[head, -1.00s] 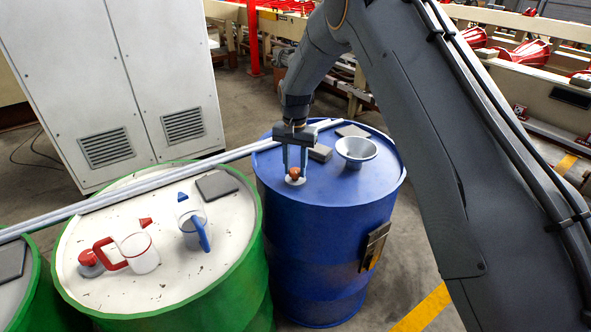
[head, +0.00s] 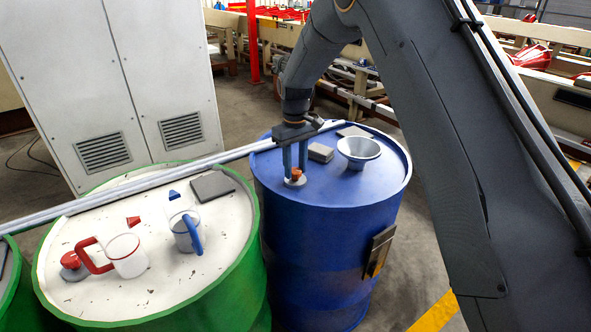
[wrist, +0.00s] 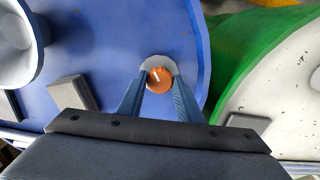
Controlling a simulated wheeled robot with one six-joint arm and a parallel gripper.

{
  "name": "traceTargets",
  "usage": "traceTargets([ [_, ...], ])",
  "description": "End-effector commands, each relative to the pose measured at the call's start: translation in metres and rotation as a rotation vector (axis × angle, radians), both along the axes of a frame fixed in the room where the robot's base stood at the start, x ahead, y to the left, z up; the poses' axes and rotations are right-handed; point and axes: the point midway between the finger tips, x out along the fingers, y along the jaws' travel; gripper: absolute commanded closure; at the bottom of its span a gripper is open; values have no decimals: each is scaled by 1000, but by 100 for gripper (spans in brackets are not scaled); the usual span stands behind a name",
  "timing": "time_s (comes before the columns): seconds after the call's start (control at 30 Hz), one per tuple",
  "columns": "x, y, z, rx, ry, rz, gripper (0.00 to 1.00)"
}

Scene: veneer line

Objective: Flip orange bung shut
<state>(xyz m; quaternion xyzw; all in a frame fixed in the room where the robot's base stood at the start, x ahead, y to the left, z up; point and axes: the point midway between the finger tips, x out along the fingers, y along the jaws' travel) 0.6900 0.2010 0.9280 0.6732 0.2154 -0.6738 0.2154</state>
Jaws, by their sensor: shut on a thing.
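The orange bung (wrist: 160,79) sits in a pale grey round seat (wrist: 147,66) on top of the blue drum (head: 330,188), near its left edge in the head view. The bung also shows in the head view (head: 297,174). My gripper (wrist: 159,80) points down over it, with one finger on each side, shut on the bung. A short white mark lies across the bung's top. The head view shows the bung only as a small spot between the fingers, so its exact tilt is hard to tell.
A metal funnel (head: 359,150) and a grey block (head: 320,152) stand on the blue drum behind my gripper. The green drum (head: 90,307) to the left bears a red-handled jug (head: 127,258) and a blue-handled jug (head: 186,233).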

Motion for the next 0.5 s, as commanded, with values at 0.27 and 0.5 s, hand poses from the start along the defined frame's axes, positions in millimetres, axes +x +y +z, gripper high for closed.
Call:
traceTargets([
  [0.27, 1, 0, -1, 1, -2, 262, 90],
  [0.5, 1, 0, 0, 1, -2, 490, 90],
])
